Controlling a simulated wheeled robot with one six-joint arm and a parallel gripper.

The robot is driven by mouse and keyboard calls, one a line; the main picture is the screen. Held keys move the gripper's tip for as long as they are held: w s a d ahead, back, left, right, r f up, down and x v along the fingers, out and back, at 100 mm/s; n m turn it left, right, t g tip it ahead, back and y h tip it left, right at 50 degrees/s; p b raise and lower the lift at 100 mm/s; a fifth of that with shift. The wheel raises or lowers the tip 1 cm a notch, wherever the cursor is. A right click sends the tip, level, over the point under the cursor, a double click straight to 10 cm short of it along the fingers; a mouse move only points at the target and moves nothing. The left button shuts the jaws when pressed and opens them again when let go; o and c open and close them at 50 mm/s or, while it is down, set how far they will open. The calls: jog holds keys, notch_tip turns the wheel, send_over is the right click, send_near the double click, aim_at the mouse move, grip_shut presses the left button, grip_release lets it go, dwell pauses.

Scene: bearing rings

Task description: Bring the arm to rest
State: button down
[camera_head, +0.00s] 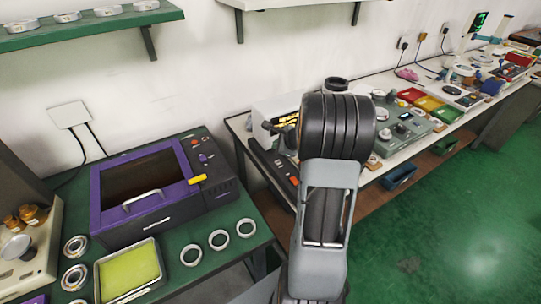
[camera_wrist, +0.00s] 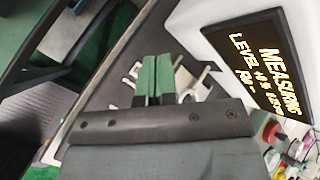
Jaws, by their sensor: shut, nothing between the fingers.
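My gripper (camera_wrist: 155,80) shows in the wrist view, its two green fingertips together with nothing between them. It is over a bench, beside a white device with a dark screen (camera_wrist: 262,62) reading "MEASURING" in yellow letters. A pale metal fixture (camera_wrist: 190,85) shows just behind and to the right of the fingertips; I cannot tell how far off it is. In the head view my arm stands up in front of the right bench, and I cannot make out the gripper's fingers there.
A purple-framed machine (camera_head: 150,195) stands on the green left bench. Bearing rings (camera_head: 218,239) lie in front of it, near a tray with a yellow-green pad (camera_head: 130,272). A green shelf (camera_head: 90,28) holds more rings. Green floor (camera_head: 460,230) is clear at right.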

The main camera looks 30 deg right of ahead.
jog(key=shift+a+n, duration=0.15)
jog(key=shift+n, duration=0.25)
jog(key=s+a+r+n+g, duration=0.2)
jog(key=s+a+r+n, duration=0.2)
jog(key=s+a+n, duration=0.5)
jog(key=s+a+r+n+g+h, duration=0.1)
jog(key=s+a+r+n+g, duration=0.2)
jog(key=s+a+n, duration=0.7)
jog(key=a+r+n, duration=0.1)
jog(key=a+n, duration=0.3)
jog(key=n, duration=0.1)
jog(key=shift+a+r+n+g, duration=0.25)
jog(key=shift+r+n+g, duration=0.05)
jog(key=shift+r+n, duration=0.1)
jog(key=shift+d, duration=0.1)
